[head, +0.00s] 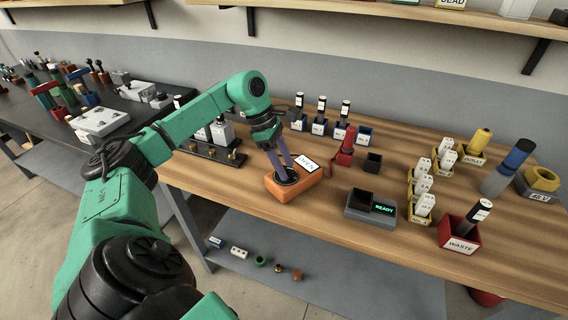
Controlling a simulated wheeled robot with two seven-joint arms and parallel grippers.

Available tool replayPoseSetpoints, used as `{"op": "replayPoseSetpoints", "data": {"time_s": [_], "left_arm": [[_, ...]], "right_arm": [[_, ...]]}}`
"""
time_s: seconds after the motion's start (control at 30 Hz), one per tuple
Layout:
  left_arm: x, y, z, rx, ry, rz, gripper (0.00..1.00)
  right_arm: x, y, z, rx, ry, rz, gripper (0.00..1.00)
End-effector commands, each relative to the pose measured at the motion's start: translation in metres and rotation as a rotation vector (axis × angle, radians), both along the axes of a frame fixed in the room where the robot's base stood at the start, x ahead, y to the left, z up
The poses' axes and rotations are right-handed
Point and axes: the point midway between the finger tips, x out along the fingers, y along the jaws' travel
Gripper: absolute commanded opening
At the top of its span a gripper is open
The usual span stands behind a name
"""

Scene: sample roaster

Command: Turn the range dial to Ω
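An orange meter (312,182) stands on the wooden bench, with a white display showing dark characters too small to read. Its round black range dial (287,176) is on the top face near the left end. My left gripper (288,177) points down at the dial, its two greyish fingers reaching onto it with a narrow gap between them. The fingertips cover the middle of the dial, so its pointer and the marks around it cannot be read. Whether the fingers press on the knob cannot be told. My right gripper is not in view.
A red probe holder (346,147) with a red lead stands right behind the meter. A grey unit reading READY (383,209) is to the right. A red WASTE bin (458,236) stands near the front edge. Labelled holders with black-topped vials (321,109) line the back.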

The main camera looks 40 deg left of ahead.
Motion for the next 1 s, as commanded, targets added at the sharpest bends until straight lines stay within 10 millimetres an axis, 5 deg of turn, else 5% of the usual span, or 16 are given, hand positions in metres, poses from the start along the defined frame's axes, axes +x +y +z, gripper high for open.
{"op": "replayPoseSetpoints", "data": {"time_s": [0.33, 0.7, 1.0], "left_arm": [[-0.001, 0.005, 0.013, 0.001, -0.003, 0.002, 0.51], [-0.016, 0.040, 0.110, -0.003, -0.007, 0.001, 0.51], [-0.022, 0.052, 0.135, 0.001, 0.000, 0.000, 0.51]], "right_arm": [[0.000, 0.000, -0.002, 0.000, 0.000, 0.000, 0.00], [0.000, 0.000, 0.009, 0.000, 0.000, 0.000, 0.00], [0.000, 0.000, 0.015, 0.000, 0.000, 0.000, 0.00]]}}
